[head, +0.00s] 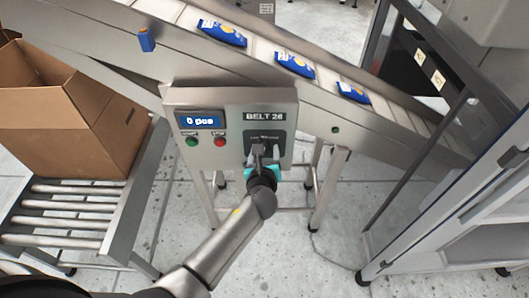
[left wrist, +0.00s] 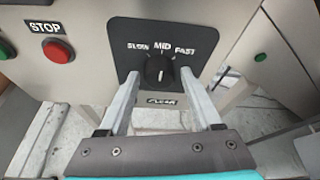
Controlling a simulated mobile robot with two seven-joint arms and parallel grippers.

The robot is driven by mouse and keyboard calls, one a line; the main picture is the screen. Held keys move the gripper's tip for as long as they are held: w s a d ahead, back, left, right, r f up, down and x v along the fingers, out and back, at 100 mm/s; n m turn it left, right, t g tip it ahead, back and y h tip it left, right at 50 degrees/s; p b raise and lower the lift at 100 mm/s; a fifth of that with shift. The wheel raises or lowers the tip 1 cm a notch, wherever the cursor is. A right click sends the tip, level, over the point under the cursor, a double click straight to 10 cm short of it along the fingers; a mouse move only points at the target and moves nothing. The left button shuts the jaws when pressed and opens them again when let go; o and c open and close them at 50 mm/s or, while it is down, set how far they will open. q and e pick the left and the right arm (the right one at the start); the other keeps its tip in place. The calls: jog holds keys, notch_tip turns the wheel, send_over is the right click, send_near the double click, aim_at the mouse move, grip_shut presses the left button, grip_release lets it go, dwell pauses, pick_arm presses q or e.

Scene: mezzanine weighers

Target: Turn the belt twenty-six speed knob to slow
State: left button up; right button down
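The belt 26 control panel (head: 233,123) stands below the inclined conveyor in the head view, with "BELT 26" printed at its top right. The speed knob (left wrist: 159,72) is black with a white pointer line, on a dark plate (left wrist: 128,40) marked SLOW, MID and FAST in the left wrist view. Its pointer appears to be up, near MID. My left gripper (head: 262,152) is in front of the knob and hides it in the head view. In the left wrist view its two fingers (left wrist: 161,95) are apart, one on each side below the knob, with nothing visibly held. My right gripper is not in view.
A green START button (head: 191,142) and red STOP button (head: 219,142) sit left of the knob, under a display (head: 200,121) reading 0 pcs. Blue packets (head: 294,65) lie on the conveyor. An open cardboard box (head: 75,125) stands on rollers at the left.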

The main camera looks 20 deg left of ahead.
pick_arm(q)
grip_shut()
dwell(0.3)
jog(key=shift+n, duration=0.3)
jog(key=shift+s+a+f+n+t+h+b, duration=0.1)
jog(key=shift+n+t+h+b, duration=0.55)
jog(key=shift+n, duration=0.75)
jog(key=shift+a+f+n+t+h+b, duration=0.1)
jog(key=shift+n+t+h+b, duration=0.25)
jog(key=shift+n+h+b, duration=0.65)
jog(key=shift+r+n, duration=0.1)
jog(key=shift+n, duration=0.5)
